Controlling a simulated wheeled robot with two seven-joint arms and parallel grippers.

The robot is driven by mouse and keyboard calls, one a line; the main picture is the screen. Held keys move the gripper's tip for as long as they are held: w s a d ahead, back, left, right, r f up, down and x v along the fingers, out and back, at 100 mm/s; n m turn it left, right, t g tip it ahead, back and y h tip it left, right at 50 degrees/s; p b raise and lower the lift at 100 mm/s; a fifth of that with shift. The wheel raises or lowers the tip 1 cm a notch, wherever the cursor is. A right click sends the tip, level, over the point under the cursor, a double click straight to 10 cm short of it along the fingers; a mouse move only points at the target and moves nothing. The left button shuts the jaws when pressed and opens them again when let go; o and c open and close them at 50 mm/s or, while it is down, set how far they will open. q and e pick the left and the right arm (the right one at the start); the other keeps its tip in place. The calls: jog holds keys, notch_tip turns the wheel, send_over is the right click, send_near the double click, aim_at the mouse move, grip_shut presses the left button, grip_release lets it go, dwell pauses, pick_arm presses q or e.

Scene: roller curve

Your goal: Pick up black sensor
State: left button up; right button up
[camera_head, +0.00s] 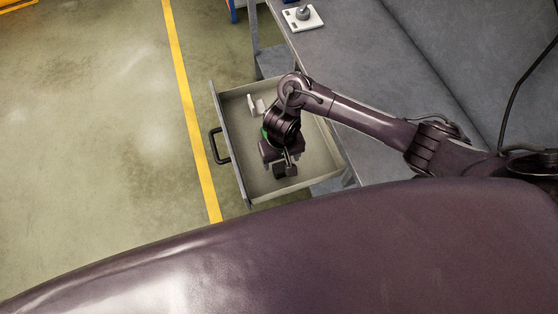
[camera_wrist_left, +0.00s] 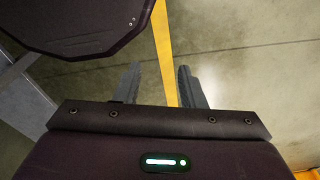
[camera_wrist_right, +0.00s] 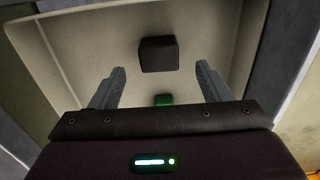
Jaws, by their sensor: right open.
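A black box-shaped piece, which looks like the black sensor (camera_wrist_right: 158,54), lies in the open drawer (camera_wrist_right: 75,62) in the right wrist view. My right gripper (camera_wrist_right: 159,70) is open and empty above the drawer. The sensor shows between and beyond its fingertips, with no visible contact. In the head view my right gripper (camera_head: 284,168) hangs over the drawer (camera_head: 322,170), and the arm hides part of the inside. I cannot clearly separate the sensor from the dark gripper there. My left gripper (camera_wrist_left: 159,68) is open and empty over the floor; the head view does not show it.
A green piece (camera_wrist_right: 163,100) lies in the drawer near the sensor. The grey bench (camera_head: 335,50) carries a white plate with a grey knob (camera_head: 303,17). The floor left of the drawer handle (camera_head: 219,146) is clear.

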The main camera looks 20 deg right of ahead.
aim_at(282, 167)
jog(key=f, duration=0.3)
jog(key=shift+s+f+b, duration=0.15)
jog(key=shift+s+b, duration=0.15)
jog(key=shift+b, duration=0.1)
jog(key=shift+w+f, duration=0.25)
jog(key=shift+f, duration=1.25)
jog(key=c, duration=0.9)
pick_arm(q)
jog(key=s+f, duration=0.1)
jog(key=s, duration=0.1)
jog(key=s+f, duration=0.1)
jog(key=shift+s+a+f, duration=0.1)
jog(key=shift+s+f, duration=0.05)
jog(key=shift+s, duration=0.2)
pick_arm(e)
jog(key=shift+c, duration=0.9)
jog(key=shift+r, duration=0.1)
